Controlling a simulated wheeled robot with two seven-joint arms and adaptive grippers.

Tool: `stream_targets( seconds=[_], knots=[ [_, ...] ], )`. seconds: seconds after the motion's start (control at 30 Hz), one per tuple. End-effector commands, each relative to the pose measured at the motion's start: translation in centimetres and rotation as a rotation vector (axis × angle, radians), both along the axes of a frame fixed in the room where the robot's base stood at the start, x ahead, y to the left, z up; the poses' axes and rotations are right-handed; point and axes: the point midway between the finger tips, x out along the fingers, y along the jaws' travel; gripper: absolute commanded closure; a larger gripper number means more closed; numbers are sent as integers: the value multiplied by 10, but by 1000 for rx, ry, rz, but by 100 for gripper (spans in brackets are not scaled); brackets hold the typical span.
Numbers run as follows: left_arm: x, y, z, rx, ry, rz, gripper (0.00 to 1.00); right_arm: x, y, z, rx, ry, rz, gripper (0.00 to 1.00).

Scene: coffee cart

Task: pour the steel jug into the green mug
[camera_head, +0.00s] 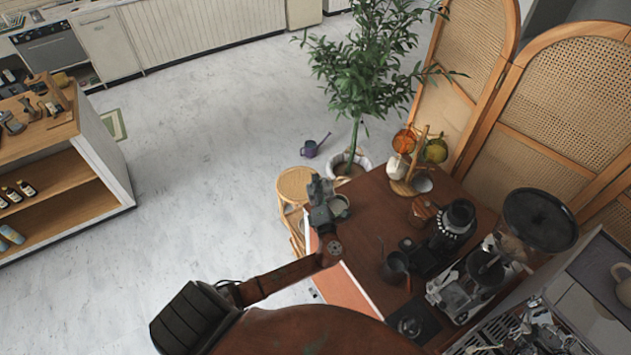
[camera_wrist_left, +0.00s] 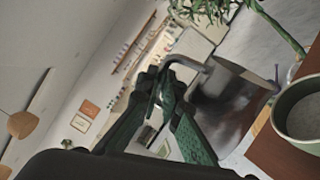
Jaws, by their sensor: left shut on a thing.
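My left gripper (camera_head: 325,211) is at the table's left edge in the head view. In the left wrist view its green fingers (camera_wrist_left: 165,95) are shut on the handle of the steel jug (camera_wrist_left: 228,102), a shiny grey vessel. The jug looks tilted there; its contents cannot be seen. In the head view the jug (camera_head: 320,188) is small and partly hidden by the gripper. The green mug (camera_head: 339,206) stands at the table edge, close beside the jug. My right gripper is not in view.
The brown cart top (camera_head: 372,215) holds a dark pot (camera_head: 396,264), a black grinder (camera_head: 456,219) and a wooden stand (camera_head: 411,180) with coloured cups. A rattan stool (camera_head: 295,184) and a potted plant (camera_head: 362,75) stand beyond the edge. Rattan screens (camera_head: 560,95) close the right.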

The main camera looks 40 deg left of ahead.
Motion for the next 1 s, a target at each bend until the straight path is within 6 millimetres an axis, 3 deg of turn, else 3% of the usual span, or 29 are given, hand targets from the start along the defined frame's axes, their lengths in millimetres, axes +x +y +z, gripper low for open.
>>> stream_targets(
  seconds=[1.0],
  knots=[
    [13,-14,12,122,110,0,100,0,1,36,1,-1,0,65]
  ],
)
